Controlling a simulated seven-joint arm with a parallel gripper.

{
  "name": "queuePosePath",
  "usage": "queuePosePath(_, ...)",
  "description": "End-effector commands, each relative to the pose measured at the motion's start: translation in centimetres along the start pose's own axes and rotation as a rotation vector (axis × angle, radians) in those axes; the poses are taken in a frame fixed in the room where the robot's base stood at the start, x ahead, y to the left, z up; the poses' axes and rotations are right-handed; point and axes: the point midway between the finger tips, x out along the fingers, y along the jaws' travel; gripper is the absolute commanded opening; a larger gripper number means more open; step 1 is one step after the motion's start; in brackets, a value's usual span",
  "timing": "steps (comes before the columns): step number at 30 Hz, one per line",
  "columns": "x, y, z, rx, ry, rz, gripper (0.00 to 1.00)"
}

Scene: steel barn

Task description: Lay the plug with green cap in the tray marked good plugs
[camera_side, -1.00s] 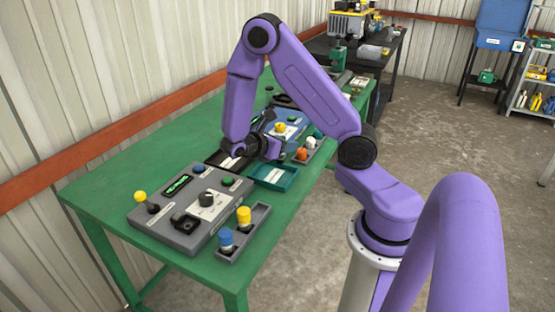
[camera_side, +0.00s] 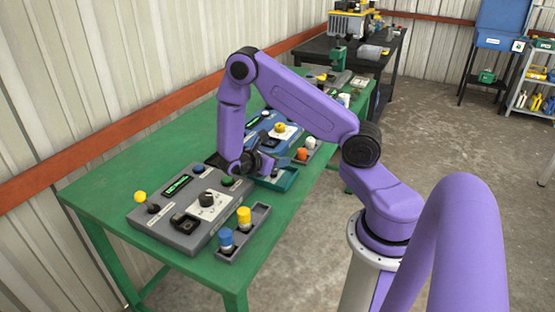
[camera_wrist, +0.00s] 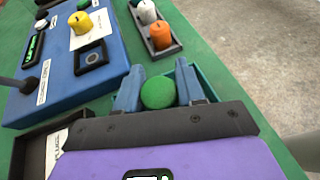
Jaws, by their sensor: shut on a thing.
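My gripper (camera_wrist: 158,80) is shut on the plug with green cap (camera_wrist: 158,92). Its round green top shows between the two blue fingers in the wrist view; the rest of the plug is hidden. The teal tray (camera_wrist: 207,80) lies beneath and around the fingers in that view. In the side view my gripper (camera_side: 266,166) is over the left part of the teal tray (camera_side: 287,183). I cannot tell the height left between plug and tray. A black tray (camera_wrist: 20,143) with a white label lies beside it.
A blue control panel (camera_wrist: 112,58) stands close by, with a yellow knob (camera_wrist: 80,22) and a black stick. A dark holder (camera_wrist: 165,52) carries white and orange plugs. A grey panel (camera_side: 170,228) and a holder with blue and yellow plugs stand nearer the side camera.

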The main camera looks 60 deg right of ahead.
Motion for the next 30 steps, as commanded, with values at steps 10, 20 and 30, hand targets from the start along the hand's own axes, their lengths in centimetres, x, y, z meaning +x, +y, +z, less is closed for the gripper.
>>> queuePosePath(10, 0.1, 0.0, -0.3, 0.000, 0.000, 0.000, 0.64)
queuePosePath(20, 0.1, 0.0, -0.1, 0.000, 0.000, 0.000, 0.64)
queuePosePath(30, -4.9, 0.1, 0.0, 0.001, 0.002, 0.006, 0.64)
